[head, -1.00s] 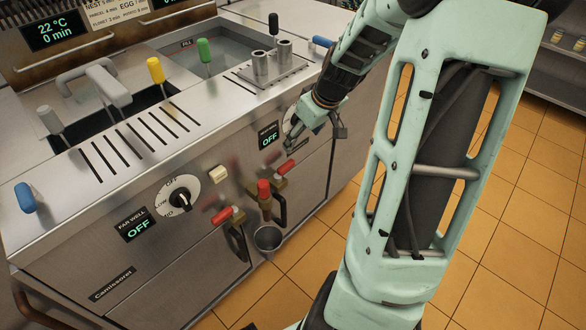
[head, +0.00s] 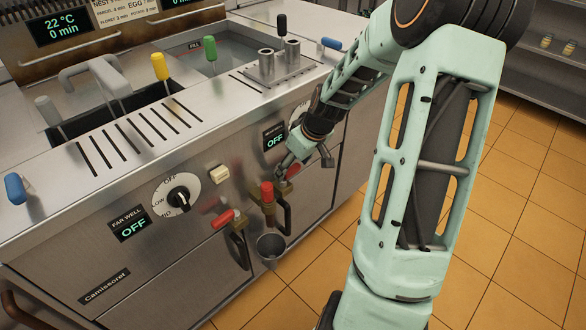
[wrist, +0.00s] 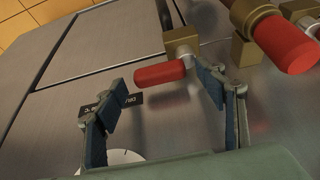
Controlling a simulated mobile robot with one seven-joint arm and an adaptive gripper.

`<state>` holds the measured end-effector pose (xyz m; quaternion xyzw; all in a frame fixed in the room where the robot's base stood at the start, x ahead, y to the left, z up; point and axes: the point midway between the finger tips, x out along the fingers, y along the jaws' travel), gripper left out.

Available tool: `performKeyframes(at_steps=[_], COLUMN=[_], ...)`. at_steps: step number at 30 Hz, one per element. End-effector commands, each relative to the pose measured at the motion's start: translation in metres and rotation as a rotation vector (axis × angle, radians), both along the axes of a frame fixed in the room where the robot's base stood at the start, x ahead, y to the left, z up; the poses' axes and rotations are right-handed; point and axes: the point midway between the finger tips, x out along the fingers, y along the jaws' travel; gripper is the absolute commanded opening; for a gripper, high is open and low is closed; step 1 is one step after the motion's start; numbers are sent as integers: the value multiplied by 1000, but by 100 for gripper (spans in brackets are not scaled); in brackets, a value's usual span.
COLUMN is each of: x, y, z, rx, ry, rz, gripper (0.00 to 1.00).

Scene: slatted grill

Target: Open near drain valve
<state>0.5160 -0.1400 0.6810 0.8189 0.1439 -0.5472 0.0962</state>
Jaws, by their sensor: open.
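The near drain valve has a red lever (wrist: 158,75) on a brass body (wrist: 182,43) in the wrist view. In the head view its lever (head: 293,171) shows partly beside my gripper. My gripper (wrist: 165,92) is open, with one finger on each side of the lever in the picture. The right finger appears close to the lever's brass end; the left finger is apart from its free tip. I cannot tell how deep the lever sits between them. In the head view my gripper (head: 289,158) is low at the right control panel.
A larger red-handled valve (wrist: 285,45) is close by on the right; it is the middle valve (head: 267,192) in the head view. The far well's red lever (head: 222,219) is farther left. Tiled floor (head: 510,220) is open at right.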

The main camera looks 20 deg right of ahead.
Motion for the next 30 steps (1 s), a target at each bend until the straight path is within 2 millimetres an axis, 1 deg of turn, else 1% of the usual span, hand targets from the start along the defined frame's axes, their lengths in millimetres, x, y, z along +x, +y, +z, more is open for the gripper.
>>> performKeyframes(at_steps=[8,11,18,20,26,30], x=[1,1,1,1,0,-2], y=[0,0,0,0,1,1], z=[-1,-1,-1,-1,-1,-1], rx=[0,0,0,0,-1,-2], ry=[0,0,0,0,0,0], rz=[0,0,0,0,-11,-53], gripper=[64,55,28,23,22,22])
